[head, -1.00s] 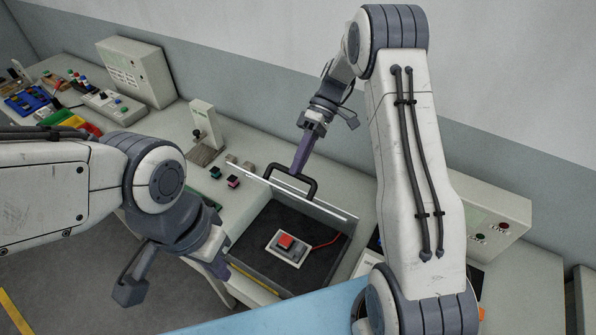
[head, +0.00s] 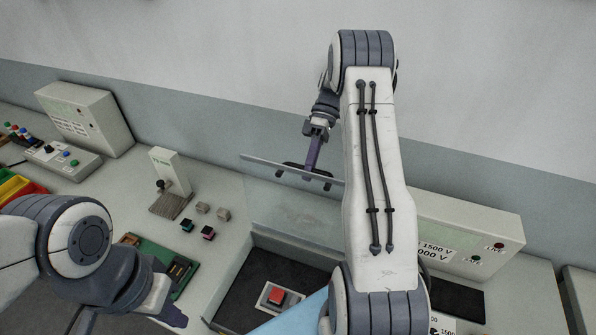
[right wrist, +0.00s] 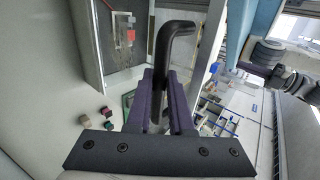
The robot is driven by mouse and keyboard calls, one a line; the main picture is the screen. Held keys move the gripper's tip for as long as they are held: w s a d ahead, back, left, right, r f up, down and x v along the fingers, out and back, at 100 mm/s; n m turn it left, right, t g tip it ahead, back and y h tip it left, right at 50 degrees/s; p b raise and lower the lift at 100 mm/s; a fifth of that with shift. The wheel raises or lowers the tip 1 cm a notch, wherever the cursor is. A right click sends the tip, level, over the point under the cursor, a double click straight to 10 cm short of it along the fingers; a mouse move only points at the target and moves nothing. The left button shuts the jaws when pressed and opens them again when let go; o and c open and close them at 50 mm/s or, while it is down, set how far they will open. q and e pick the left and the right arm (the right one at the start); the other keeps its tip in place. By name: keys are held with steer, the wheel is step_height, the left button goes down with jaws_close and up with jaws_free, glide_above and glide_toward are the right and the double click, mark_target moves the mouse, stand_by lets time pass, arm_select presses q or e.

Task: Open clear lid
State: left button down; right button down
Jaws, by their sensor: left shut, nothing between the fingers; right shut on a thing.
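The clear lid (head: 295,208) stands raised at the back of a dark recessed box (head: 242,298) in the bench, tilted up from it. Its black handle (head: 322,175) is near the lid's upper edge. My right gripper (head: 312,165) is shut on this handle; in the right wrist view the purple fingers (right wrist: 162,95) are on either side of the black handle bar (right wrist: 168,55). A red button on a grey block (head: 276,296) lies in the open box. My left gripper (head: 172,318) is at the lower left, beside the box, shut and empty, partly cut off by the frame.
Small cubes (head: 207,232) and a white upright device (head: 170,180) stand left of the box. A green board (head: 165,262) lies near my left gripper. A meter box with LIVE lettering (head: 470,245) stands to the right, against the wall.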

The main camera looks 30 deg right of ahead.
steer(key=shift+f, duration=0.3)
steer(key=c, duration=0.8)
jaws_free()
steer(key=shift+d+r, duration=0.1)
steer(key=shift+r, duration=0.1)
